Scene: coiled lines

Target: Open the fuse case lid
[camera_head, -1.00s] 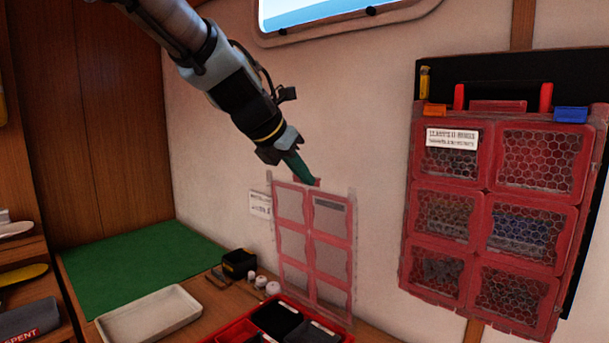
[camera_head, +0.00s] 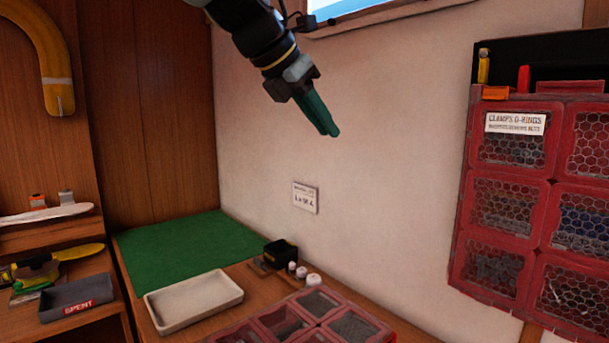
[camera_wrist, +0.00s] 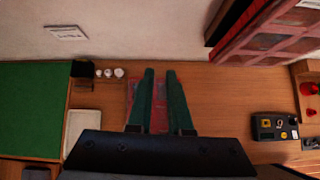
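The fuse case (camera_head: 290,318) is a red box on the wooden bench at the bottom of the head view, partly cut off. Its red-framed clear lid lies down over the compartments and looks shut. In the wrist view the case (camera_wrist: 160,112) shows below and between my fingers, partly hidden by them. My gripper (camera_head: 331,133) has green fingers and hangs in the air well above the case, in front of the wall. In the wrist view a gap shows between the fingertips (camera_wrist: 160,72), with nothing held.
A large red organiser (camera_head: 500,200) hangs on the wall at right. A white tray (camera_head: 193,300), a green mat (camera_head: 180,250), a black box (camera_head: 281,253) and small white caps (camera_head: 302,272) lie left of the case. A grey "SPENT" bin (camera_head: 75,298) stands at far left.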

